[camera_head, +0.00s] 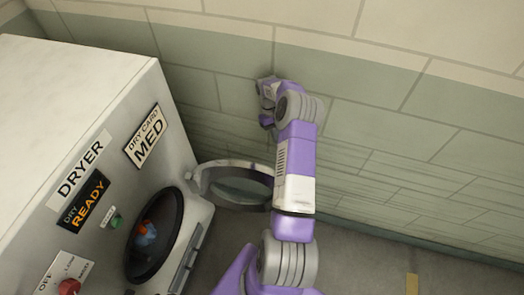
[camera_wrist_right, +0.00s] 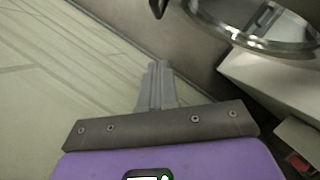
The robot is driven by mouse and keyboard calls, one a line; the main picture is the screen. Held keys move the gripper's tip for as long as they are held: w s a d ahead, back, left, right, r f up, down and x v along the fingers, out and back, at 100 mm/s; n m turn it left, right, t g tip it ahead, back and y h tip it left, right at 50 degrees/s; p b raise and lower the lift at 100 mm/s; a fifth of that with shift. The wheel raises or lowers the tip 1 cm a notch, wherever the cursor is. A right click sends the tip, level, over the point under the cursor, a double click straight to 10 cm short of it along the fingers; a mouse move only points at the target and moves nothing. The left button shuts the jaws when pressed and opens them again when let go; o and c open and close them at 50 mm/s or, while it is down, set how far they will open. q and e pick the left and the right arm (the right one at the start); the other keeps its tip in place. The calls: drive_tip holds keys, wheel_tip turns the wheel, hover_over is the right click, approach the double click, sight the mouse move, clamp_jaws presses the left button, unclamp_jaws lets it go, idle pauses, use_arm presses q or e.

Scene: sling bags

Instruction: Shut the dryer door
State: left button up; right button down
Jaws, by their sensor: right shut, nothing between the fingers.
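The white dryer (camera_head: 90,130) stands at the left in the head view. Its round door (camera_head: 232,183), a grey ring with glass, hangs open and sticks out to the right from the front, past the drum opening (camera_head: 155,235). My right arm covers the door's outer edge. My right gripper (camera_head: 267,90) is beyond the door, near the tiled wall, and its fingertips are hard to see there. In the right wrist view its fingers (camera_wrist_right: 157,68) are shut and empty, and the door (camera_wrist_right: 262,22) shows at the upper right, apart from them. My left gripper is out of view.
The tiled wall (camera_head: 400,140) runs behind the arm and limits room there. Grey floor (camera_head: 365,262) with a yellow mark (camera_head: 411,284) is free at the lower right. Something blue and orange (camera_head: 147,233) lies inside the drum.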

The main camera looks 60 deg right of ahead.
drive_tip(key=s+a+f+p, duration=0.2)
drive_tip(key=s+a+f, duration=0.1)
drive_tip(key=s+f, duration=0.4)
wheel_tip(320, 180, down, 2)
drive_tip(key=shift+a, duration=0.3)
drive_tip(key=shift+s, duration=0.1)
